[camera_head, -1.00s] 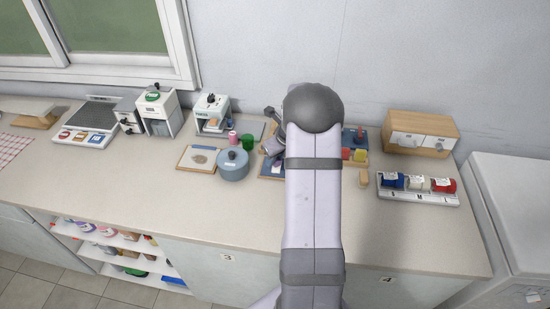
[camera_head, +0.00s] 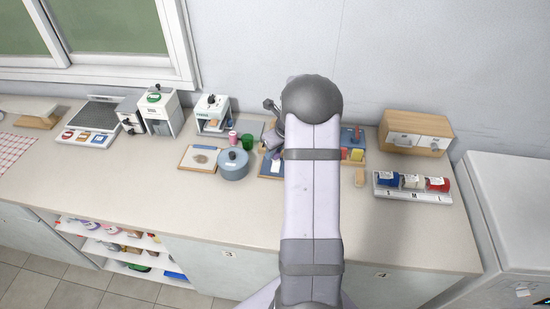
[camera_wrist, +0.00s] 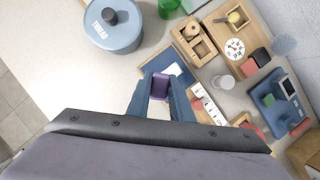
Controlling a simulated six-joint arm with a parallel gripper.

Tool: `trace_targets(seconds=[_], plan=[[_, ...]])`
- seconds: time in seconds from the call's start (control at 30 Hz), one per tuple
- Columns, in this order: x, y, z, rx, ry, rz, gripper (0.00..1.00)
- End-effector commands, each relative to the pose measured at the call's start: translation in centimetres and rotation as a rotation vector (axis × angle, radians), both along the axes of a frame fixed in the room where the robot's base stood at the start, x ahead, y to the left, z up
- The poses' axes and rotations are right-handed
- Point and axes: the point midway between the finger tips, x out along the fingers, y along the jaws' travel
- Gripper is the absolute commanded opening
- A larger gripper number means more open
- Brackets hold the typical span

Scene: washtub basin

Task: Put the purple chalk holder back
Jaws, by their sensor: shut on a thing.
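The purple chalk holder (camera_wrist: 160,87) is between the two blue fingers of my gripper (camera_wrist: 160,82) in the wrist view. The fingers are shut on it, and its lower part runs back between them. Whether the holder touches the board I cannot tell. In the head view, my arm covers the gripper and the holder; part of the blue board (camera_head: 266,169) shows left of the arm.
A blue-grey lidded pot (camera_wrist: 113,25) and a green cup (camera_wrist: 168,6) stand nearby. Wooden trays (camera_wrist: 196,40) and a white strip with coloured marks (camera_wrist: 207,103) lie right of the fingers. The front counter (camera_head: 220,205) is clear.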

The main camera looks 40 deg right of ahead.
Motion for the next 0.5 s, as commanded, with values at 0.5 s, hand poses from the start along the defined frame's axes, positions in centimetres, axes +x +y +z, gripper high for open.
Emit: trace_targets(seconds=[0.5], plan=[[-2.7, -4.7, -2.0, -0.001, -0.001, -0.101, 0.02]])
